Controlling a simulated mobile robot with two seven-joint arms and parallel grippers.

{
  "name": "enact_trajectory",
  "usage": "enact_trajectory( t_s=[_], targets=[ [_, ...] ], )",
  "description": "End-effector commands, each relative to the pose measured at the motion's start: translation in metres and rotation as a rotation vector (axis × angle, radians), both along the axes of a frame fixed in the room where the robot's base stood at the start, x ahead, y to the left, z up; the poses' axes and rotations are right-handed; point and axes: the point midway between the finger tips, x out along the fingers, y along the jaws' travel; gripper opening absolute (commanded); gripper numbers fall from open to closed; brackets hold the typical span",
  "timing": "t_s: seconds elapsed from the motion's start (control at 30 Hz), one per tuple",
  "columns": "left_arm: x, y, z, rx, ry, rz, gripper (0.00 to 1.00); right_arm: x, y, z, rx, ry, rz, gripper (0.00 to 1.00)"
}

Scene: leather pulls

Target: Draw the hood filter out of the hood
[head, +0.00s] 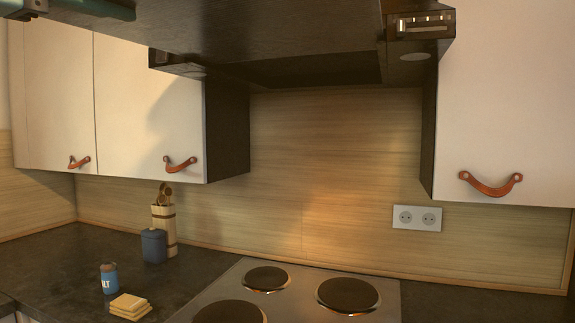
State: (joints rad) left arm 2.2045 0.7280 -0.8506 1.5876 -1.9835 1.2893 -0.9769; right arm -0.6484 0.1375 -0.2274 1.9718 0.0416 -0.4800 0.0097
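A broad dark flat panel (265,28), which looks like the hood filter, fills the top middle and is cut off by the upper edge. It reaches towards me in front of the hood (398,72). Behind it is a darker recess in the hood's underside (315,70). A grey and teal part of my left gripper (125,10) shows at the top left, by the panel's left side. Most of it is cut off, so I cannot tell whether it is open or shut, or whether it touches the panel. My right gripper is not in view.
White cabinets with leather pulls flank the hood on the left (150,100) and right (510,90). Below is a cooktop (308,290) with round plates. A salt container (109,280), sponges (130,306), a blue jar (153,246) and a utensil holder (164,222) stand on the counter.

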Motion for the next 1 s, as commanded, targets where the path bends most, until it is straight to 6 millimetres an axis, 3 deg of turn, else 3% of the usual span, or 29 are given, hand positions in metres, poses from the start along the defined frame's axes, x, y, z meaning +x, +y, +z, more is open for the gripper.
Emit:
enact_trajectory(
  t_s=[0.03, 1.0],
  targets=[
    [-0.008, 0.003, 0.007, -0.007, -0.025, -0.002, 0.00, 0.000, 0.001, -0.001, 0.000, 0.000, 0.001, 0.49],
    [-0.071, 0.025, 0.006, -0.006, -0.021, -0.001, 0.00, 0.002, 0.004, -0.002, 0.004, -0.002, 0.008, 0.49]
  ],
)
